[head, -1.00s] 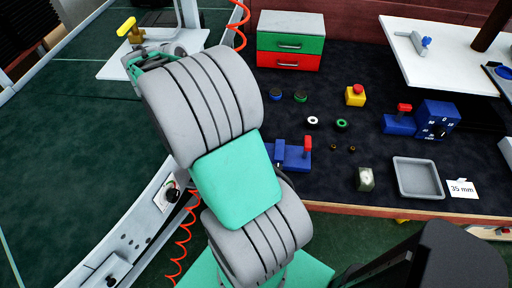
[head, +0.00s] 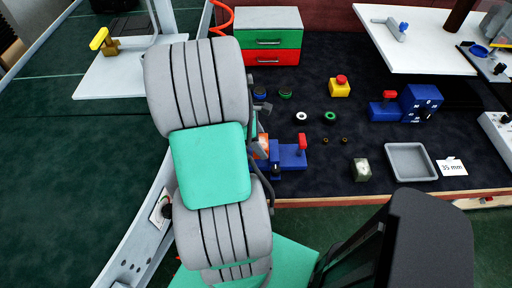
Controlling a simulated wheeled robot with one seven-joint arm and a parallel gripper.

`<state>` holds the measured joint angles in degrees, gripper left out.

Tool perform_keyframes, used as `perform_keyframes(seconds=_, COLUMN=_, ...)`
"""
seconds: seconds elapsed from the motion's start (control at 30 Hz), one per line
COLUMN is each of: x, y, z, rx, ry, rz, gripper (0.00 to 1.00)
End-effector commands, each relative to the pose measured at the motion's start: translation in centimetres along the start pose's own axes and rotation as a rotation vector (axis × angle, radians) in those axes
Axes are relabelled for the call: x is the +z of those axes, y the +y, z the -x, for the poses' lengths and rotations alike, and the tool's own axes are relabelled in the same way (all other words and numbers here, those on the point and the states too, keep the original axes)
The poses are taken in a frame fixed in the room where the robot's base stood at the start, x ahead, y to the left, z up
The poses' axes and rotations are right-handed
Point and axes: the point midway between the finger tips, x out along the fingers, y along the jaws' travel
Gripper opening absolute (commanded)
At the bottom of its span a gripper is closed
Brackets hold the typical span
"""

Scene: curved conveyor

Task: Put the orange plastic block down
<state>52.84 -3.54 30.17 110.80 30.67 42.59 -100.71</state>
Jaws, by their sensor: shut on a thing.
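The orange plastic block (head: 263,147) shows as a small orange and pale patch just right of my arm, beside the left end of the blue base with the red-topped lever. Most of it is hidden. My gripper (head: 260,138) is largely hidden behind my arm; only some dark and green parts of it show along the arm's right side. It is shut on the orange block. I cannot tell whether the block touches the dark table top or hangs a little above it.
The blue lever base (head: 292,157) stands close right of the block. A white ring (head: 301,117), a green ring (head: 330,116) and a yellow button box (head: 340,88) lie beyond. A grey tray (head: 410,162) is at right. The green and red drawers (head: 269,38) stand behind.

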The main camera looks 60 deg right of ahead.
Motion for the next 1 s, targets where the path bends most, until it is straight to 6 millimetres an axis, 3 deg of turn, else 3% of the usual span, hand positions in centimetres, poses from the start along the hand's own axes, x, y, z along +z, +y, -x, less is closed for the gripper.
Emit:
perform_keyframes(seconds=0.13, x=-1.8, y=1.9, z=-1.9, rx=0.000, ry=-0.001, rz=0.001, gripper=0.12)
perform_keyframes(seconds=0.27, x=-2.6, y=2.7, z=-2.8, rx=0.000, ry=0.000, rz=0.003, gripper=0.12)
perform_keyframes(seconds=0.43, x=-3.7, y=2.7, z=-5.2, rx=-0.001, ry=-0.001, rz=0.003, gripper=0.12)
perform_keyframes(seconds=0.8, x=-4.0, y=2.8, z=-5.9, rx=0.002, ry=0.000, rz=0.002, gripper=0.12)
perform_keyframes(seconds=0.83, x=-4.0, y=2.8, z=-5.9, rx=0.002, ry=0.001, rz=0.002, gripper=0.66)
perform_keyframes(seconds=1.0, x=-4.0, y=2.7, z=-5.8, rx=0.002, ry=0.001, rz=0.002, gripper=0.80)
